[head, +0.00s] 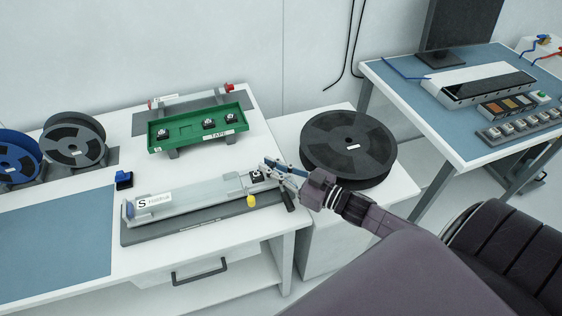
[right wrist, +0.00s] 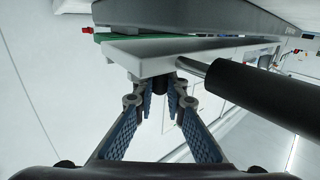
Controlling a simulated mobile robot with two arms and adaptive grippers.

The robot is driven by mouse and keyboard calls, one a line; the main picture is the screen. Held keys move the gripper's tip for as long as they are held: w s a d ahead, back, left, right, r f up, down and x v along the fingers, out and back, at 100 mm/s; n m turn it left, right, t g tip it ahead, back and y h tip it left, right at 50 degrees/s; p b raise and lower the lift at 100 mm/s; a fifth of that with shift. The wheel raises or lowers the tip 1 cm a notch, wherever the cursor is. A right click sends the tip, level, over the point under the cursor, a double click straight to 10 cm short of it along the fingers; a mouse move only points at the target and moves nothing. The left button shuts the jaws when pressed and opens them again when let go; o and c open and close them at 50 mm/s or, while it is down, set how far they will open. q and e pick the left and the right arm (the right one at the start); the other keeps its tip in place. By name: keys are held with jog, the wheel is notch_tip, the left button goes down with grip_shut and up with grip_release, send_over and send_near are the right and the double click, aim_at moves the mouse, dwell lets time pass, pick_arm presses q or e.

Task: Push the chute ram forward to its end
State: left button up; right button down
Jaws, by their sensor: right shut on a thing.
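The chute (head: 205,198) is a long pale, see-through channel with a label marked "S" on the front bench, on a dark base. A blue end piece (head: 129,209) is at its left end and a yellow knob (head: 250,201) hangs near its right end. My right gripper (head: 272,172) is at the chute's right end. The right wrist view shows its fingers (right wrist: 164,88) closed around a small dark knob (right wrist: 160,77) against a pale block (right wrist: 150,57). I cannot tell for certain which part is the ram. My left gripper is not in view.
A black handle (head: 288,201) on a metal rod sticks out beside my right gripper; it shows large in the right wrist view (right wrist: 268,92). A green tray (head: 180,131) with several chips stands behind the chute. A black reel (head: 348,145) lies right.

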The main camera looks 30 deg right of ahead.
jog(key=c, duration=2)
grip_release()
jog(key=shift+o, duration=0.2)
jog(key=v, duration=1.2)
